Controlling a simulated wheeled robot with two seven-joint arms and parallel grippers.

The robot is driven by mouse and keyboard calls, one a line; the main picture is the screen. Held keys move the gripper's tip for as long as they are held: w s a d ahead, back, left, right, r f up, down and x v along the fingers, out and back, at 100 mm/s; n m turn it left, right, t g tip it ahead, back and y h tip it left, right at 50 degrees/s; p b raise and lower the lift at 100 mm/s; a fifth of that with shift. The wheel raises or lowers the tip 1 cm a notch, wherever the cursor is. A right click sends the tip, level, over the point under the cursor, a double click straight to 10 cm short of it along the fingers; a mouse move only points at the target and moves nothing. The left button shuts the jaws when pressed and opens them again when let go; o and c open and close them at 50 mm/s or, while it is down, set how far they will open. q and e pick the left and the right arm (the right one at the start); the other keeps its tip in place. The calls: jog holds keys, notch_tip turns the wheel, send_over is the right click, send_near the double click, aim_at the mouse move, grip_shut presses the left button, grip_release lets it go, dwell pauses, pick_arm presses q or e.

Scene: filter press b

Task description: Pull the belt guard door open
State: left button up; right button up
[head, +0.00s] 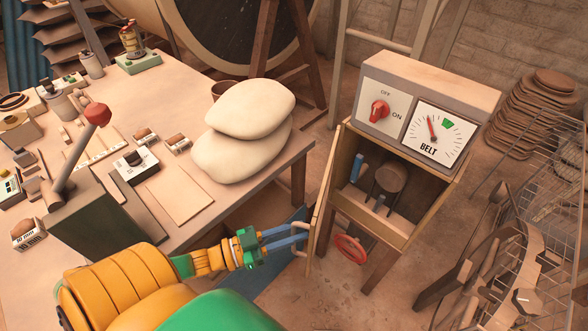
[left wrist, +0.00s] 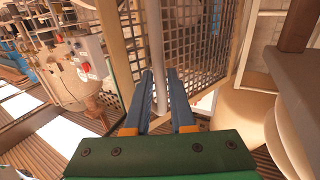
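The belt guard door (head: 323,190) stands swung open on the left of the belt cabinet (head: 425,237), seen nearly edge-on. In the left wrist view its mesh panel (left wrist: 206,42) fills the upper middle. The door handle (head: 304,254) is a pale bar on the door's outer face; it also shows in the left wrist view (left wrist: 157,45). The cabinet's inside shows a round pulley (head: 391,177) and a blue part (head: 357,167). My right gripper is not in view.
A control box with a red knob (head: 379,111) and BELT dial (head: 437,135) tops the cabinet. A red handwheel (head: 350,249) sits below. A workbench (head: 250,180) with pale sacks (head: 240,145) stands left of the door. A wire rack (head: 545,240) is at right.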

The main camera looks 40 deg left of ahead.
pick_arm(q)
jog(key=shift+o, duration=1.1)
jog(key=shift+r, duration=0.1)
